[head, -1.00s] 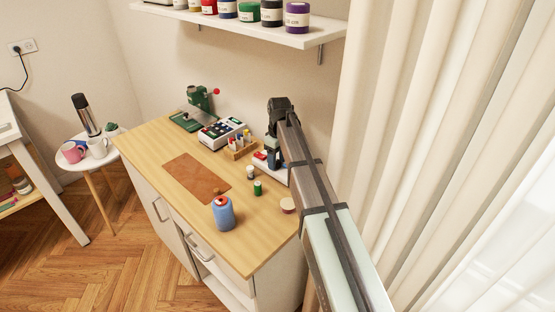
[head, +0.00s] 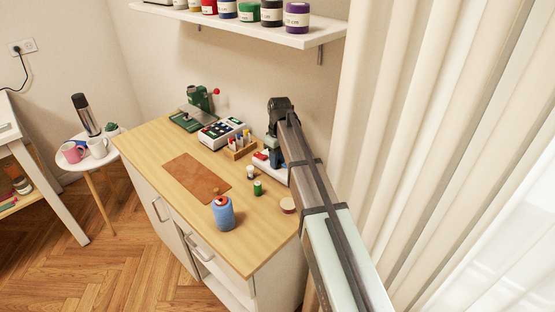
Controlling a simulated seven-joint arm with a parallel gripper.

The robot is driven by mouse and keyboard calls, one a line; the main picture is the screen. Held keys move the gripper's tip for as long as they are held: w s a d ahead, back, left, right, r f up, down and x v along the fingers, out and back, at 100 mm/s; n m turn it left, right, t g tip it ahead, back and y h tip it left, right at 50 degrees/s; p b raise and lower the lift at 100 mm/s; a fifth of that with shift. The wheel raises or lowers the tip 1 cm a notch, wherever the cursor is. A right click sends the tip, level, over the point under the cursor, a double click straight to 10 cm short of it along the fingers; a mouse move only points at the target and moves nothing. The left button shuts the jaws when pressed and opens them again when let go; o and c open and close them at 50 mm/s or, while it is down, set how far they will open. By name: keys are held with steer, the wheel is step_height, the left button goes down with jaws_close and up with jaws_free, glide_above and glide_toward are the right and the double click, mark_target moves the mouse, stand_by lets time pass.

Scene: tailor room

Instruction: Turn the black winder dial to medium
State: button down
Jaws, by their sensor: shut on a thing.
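The winder (head: 261,159) stands at the back right of the wooden cabinet top, a small white and blue device with a red part, mostly hidden behind my arm. Its black dial cannot be made out. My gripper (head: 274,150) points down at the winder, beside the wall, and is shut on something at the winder. The fingertips and the held part are too small and covered to see clearly, so I cannot tell the dial's setting.
A wooden rack of small bottles (head: 240,148), a white button box (head: 222,131) and a green press (head: 195,112) stand left of the winder. A shelf of jars (head: 240,25) hangs above; a curtain (head: 430,130) is right.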

steer(key=m, duration=0.5)
steer(key=shift+m, duration=0.4)
steer(key=m, duration=0.4)
steer(key=shift+m+t, duration=0.3)
steer(key=shift+m, duration=0.4)
steer(key=c, duration=0.8)
jaws_free()
steer(key=shift+s, duration=0.1)
